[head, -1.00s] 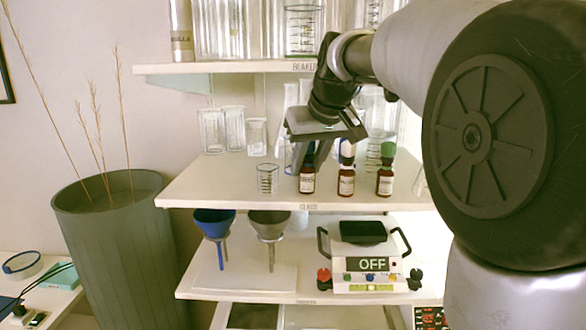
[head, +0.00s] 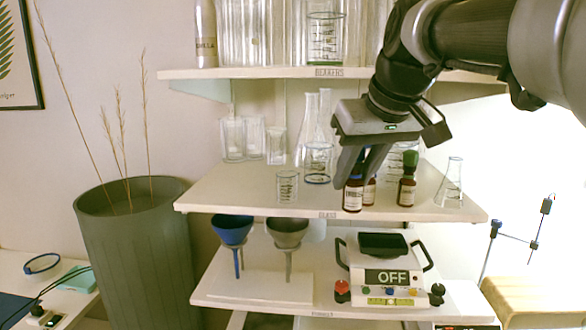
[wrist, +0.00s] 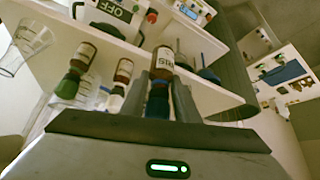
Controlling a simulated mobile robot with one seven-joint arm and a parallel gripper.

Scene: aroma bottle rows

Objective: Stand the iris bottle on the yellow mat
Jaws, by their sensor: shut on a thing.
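My gripper (head: 364,168) is shut on the iris bottle (head: 353,196), a small brown bottle with a white label and blue cap. It is upright at the shelf's front edge; I cannot tell whether its base touches the shelf. In the wrist view the iris bottle (wrist: 163,66) is between the two fingers, its label readable. A white-capped brown bottle (wrist: 123,72) is beside it, partly hidden behind it in the head view (head: 370,191). A green-capped brown bottle (head: 407,190) stands to the right. No yellow mat is in view.
The middle shelf (head: 240,196) also holds a small beaker (head: 287,187), glasses and flasks. A conical flask (head: 453,185) is at its right end. Below are funnels (head: 232,232) and a hot plate marked OFF (head: 388,272). A wooden surface (head: 530,300) is at lower right.

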